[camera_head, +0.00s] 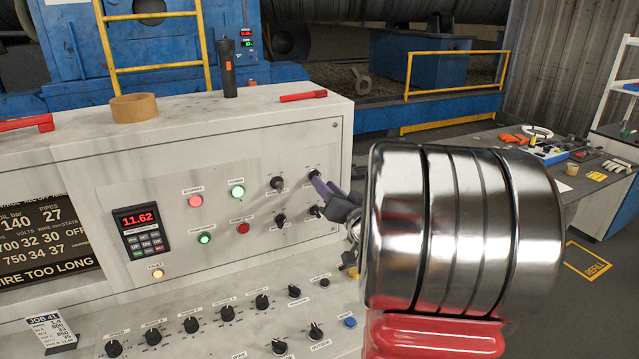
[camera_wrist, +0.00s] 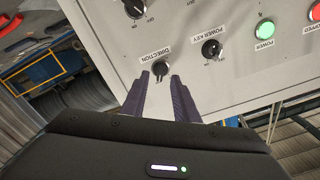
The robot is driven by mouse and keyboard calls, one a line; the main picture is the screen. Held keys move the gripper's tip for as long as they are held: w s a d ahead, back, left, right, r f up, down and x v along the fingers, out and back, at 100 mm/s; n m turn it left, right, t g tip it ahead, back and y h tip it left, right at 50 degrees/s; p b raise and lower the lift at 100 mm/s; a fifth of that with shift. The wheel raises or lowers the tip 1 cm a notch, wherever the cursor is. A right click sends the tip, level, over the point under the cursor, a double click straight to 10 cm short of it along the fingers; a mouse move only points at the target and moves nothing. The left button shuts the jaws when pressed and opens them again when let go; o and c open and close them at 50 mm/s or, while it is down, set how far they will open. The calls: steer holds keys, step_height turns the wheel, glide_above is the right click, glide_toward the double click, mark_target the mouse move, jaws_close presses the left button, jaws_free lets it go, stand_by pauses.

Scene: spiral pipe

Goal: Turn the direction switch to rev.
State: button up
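The direction switch (camera_wrist: 161,68) is a small black knob on the pale control panel, next to its "DIRECTION" label in the wrist view. In the head view it shows at the panel's upper right (camera_head: 314,174). My gripper (camera_wrist: 160,76) is open, with its two dark purple fingertips on either side of the knob and small gaps visible. I cannot tell whether the tips reach past its face. In the head view my gripper (camera_head: 322,185) is at the knob, its fingers overlapping. The rev mark is too small to read.
The power key knob (camera_wrist: 212,48) sits close beside the direction switch, and another black knob (camera_wrist: 134,8) is nearby. The green power light (camera_head: 238,192) and red stopped light (camera_head: 195,201) are farther left. The sloped desk below (camera_head: 230,335) holds several knobs.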

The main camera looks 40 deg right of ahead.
steer(key=x, duration=0.3)
steer(key=shift+w, duration=0.1)
steer(key=shift+c, duration=0.6)
jaws_close()
